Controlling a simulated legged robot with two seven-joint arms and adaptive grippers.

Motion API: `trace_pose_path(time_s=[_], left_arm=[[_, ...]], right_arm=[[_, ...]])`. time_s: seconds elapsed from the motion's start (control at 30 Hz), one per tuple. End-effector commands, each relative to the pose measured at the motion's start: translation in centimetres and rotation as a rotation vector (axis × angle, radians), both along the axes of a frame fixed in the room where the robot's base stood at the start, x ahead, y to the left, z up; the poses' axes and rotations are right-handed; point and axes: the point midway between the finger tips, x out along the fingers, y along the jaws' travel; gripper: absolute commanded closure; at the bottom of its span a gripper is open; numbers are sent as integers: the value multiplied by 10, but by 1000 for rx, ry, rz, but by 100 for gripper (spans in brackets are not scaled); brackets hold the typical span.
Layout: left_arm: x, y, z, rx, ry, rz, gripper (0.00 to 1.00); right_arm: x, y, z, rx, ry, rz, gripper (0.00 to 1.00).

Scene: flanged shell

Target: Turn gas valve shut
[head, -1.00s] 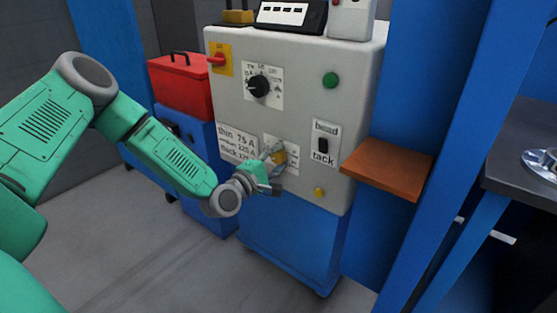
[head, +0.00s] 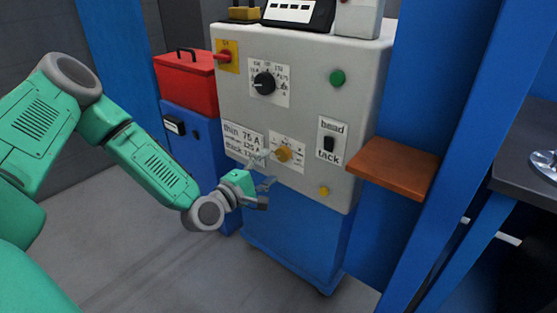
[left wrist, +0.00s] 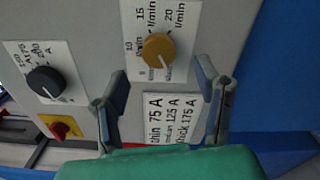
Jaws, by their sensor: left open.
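The gas valve is a yellow round knob (head: 283,154) on a white l/min scale plate, low on the front of the grey welder cabinet (head: 305,110). In the left wrist view the knob (left wrist: 158,50) has a light pointer line toward its lower edge; the numbers 10, 15 and 20 show around it. My left gripper (head: 266,174) is open and empty, in front of the panel and just below left of the knob. In the left wrist view its two fingers (left wrist: 172,80) are spread, with the knob beyond and between them, apparently untouched. My right gripper is out of view.
A black dial (head: 264,83), a red-yellow switch (head: 226,54), a head/tack switch (head: 329,144) and a small yellow button (head: 324,191) share the panel. A brown shelf (head: 392,168) juts out at right. A red box (head: 186,82) stands at left. The floor in front is clear.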

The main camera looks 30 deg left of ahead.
Motion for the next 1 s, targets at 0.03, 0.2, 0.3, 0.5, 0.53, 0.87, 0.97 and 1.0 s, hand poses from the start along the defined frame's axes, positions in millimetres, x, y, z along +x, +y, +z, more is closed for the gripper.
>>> trace_pose_path(time_s=[0.03,0.2,0.3,0.5,0.53,0.87,0.97,1.0], left_arm=[[-11,2,-1,-2,3,1,43],[-40,6,-2,-2,3,3,43],[-51,7,-2,0,1,3,43],[-58,6,-1,0,1,2,43],[-58,6,-1,1,0,2,43],[-57,7,-2,0,1,2,43],[-57,7,-2,1,1,2,43],[-58,5,-2,6,7,-3,43]], right_arm=[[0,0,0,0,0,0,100],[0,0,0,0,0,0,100],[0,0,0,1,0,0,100],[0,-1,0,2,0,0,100],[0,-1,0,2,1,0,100],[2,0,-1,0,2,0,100],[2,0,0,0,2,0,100],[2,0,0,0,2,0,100]])
